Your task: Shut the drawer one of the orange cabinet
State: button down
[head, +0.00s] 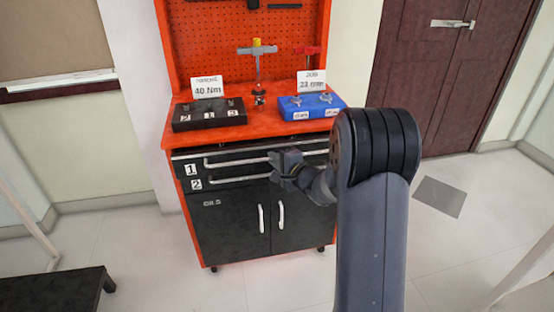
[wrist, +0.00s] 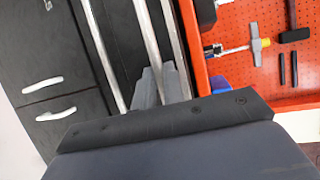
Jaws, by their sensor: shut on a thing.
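The orange cabinet (head: 168,135) stands ahead with two black drawers under its worktop. Drawer one (head: 190,170), labelled 1, is the upper one. A narrow dark gap shows between its top edge and the worktop; it seems to stand out slightly, but how far is hard to tell. Its long silver handle (head: 235,161) also shows in the wrist view (wrist: 148,40). My gripper (head: 277,160) is at this handle, right of its middle. In the wrist view its grey fingers (wrist: 163,83) lie on either side of the bar, shut on it.
Drawer two (head: 197,184) is just below, with its own bar handle (head: 235,180). Double doors are under it. A black tray (head: 208,125) and a blue tray (head: 325,112) sit on the worktop. The floor before the cabinet is clear; a dark low bench (head: 50,290) is at left.

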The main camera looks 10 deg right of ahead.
jog(key=shift+w+r+p, duration=0.1)
jog(key=shift+w+p, duration=1.2)
jog(key=shift+w, duration=0.7)
jog(key=c, duration=1.5)
grip_release()
jog(key=shift+w, duration=0.1)
jog(key=p+v, duration=0.1)
jog(key=v, duration=0.9)
jog(key=shift+s+d+p, duration=0.15)
jog(key=shift+s+p, duration=0.15)
jog(key=shift+s, duration=0.05)
jog(key=shift+w, duration=0.1)
